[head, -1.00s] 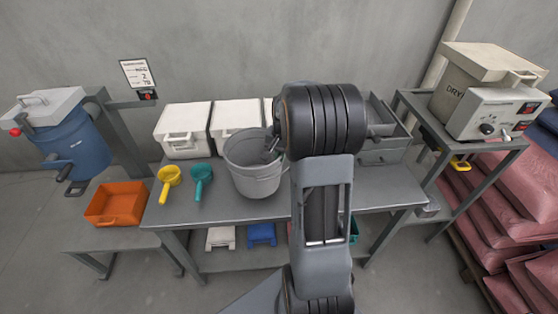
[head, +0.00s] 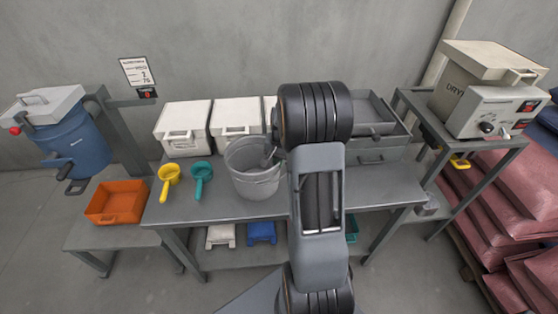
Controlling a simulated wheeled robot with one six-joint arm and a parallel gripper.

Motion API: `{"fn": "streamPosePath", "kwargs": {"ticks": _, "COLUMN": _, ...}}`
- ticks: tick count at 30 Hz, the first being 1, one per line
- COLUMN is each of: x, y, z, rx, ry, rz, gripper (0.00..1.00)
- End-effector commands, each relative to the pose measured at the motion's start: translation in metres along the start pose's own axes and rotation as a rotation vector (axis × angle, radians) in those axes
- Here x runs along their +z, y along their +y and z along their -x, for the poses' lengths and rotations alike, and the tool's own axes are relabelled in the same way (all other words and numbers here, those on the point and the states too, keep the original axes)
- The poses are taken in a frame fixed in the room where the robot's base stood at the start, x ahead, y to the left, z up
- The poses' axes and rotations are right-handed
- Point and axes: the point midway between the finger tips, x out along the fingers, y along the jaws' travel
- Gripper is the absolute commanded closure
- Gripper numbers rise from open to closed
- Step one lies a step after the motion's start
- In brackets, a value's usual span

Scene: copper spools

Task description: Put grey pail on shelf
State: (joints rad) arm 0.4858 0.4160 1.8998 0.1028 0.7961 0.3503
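The grey pail (head: 252,178) stands upright on the grey workbench (head: 380,190), just left of my arm. My gripper (head: 268,158) shows only in part, as a small dark grey shape at the right side of the pail's mouth. It overlaps the pail's rim and inside in the picture. Whether it touches the rim, and whether its fingers are open or shut, cannot be told. My dark wrist and arm hide the bench to the right of the pail. Under the bench is a lower shelf (head: 280,262).
A yellow scoop (head: 169,176) and a teal scoop (head: 202,174) lie left of the pail. White bins (head: 182,125) stand behind. A white item (head: 220,236) and a blue item (head: 262,232) sit on the lower shelf. An orange tray (head: 117,202) is at left.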

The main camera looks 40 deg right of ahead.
Motion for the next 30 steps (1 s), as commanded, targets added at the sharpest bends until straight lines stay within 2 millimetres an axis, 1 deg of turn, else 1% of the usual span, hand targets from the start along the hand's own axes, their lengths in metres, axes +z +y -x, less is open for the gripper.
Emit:
{"fn": "streamPosePath", "kwargs": {"ticks": 1, "x": 0.0, "y": 0.0, "z": 0.0, "rx": 0.0, "ry": -0.001, "rz": 0.0, "gripper": 0.89}}
{"fn": "streamPosePath", "kwargs": {"ticks": 7, "x": 0.0, "y": 0.0, "z": 0.0, "rx": 0.0, "ry": -0.001, "rz": 0.0, "gripper": 0.7}}
{"fn": "streamPosePath", "kwargs": {"ticks": 13, "x": 0.0, "y": 0.0, "z": 0.0, "rx": 0.0, "ry": -0.001, "rz": 0.0, "gripper": 0.7}}
{"fn": "streamPosePath", "kwargs": {"ticks": 17, "x": 0.0, "y": 0.0, "z": 0.007, "rx": 0.0, "ry": 0.001, "rz": 0.0, "gripper": 0.7}}
{"fn": "streamPosePath", "kwargs": {"ticks": 20, "x": -0.001, "y": -0.001, "z": 0.019, "rx": -0.002, "ry": 0.004, "rz": 0.0, "gripper": 0.7}}
{"fn": "streamPosePath", "kwargs": {"ticks": 30, "x": -0.001, "y": 0.0, "z": 0.083, "rx": -0.002, "ry": 0.004, "rz": 0.0, "gripper": 0.7}}
